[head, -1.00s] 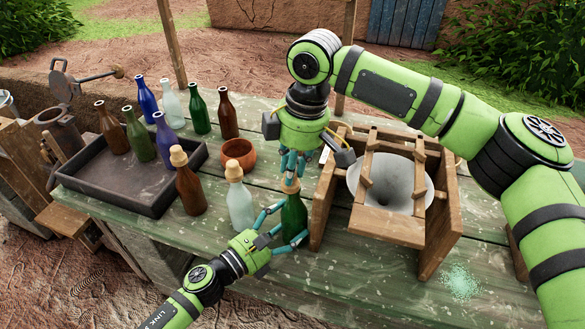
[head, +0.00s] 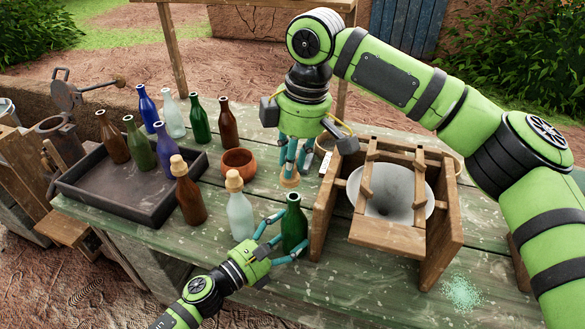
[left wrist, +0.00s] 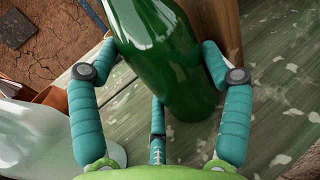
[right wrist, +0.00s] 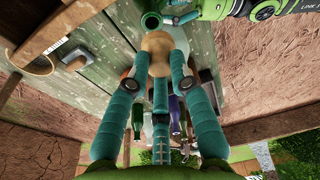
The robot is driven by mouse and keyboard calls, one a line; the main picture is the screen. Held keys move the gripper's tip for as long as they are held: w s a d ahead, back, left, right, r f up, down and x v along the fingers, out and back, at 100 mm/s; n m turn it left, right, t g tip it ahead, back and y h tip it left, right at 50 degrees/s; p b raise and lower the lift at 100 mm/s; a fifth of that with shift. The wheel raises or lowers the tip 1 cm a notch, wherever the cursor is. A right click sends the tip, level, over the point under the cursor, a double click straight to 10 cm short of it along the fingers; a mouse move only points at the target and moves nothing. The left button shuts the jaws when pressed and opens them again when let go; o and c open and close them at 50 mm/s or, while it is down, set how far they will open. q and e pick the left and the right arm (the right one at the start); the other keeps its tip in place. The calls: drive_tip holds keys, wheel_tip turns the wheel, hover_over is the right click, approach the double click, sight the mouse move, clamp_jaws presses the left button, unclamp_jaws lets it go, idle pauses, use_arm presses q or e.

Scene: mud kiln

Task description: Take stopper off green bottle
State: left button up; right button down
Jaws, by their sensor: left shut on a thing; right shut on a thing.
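The green bottle (head: 293,226) stands upright on the table with its mouth open. It also shows in the left wrist view (left wrist: 165,55), with my left fingers around its body. My left gripper (head: 280,243) is shut on it from the front left. My right gripper (head: 291,166) points down above the bottle, shut on the pale cork stopper (head: 290,181). The stopper is clear of the bottle neck, a little above and behind it. In the right wrist view the stopper (right wrist: 157,42) is between my fingertips, with the green bottle mouth (right wrist: 151,21) beyond it.
A clear bottle (head: 240,215) and a brown bottle (head: 189,195), both stoppered, stand to the left. A wooden frame with a funnel (head: 400,190) stands close on the right. A clay bowl (head: 238,162) and a dark tray (head: 150,205) with several bottles lie further left.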

drive_tip(key=shift+r, duration=0.5)
use_arm(q)
drive_tip(key=o, duration=1.7)
drive_tip(key=shift+c, duration=0.2)
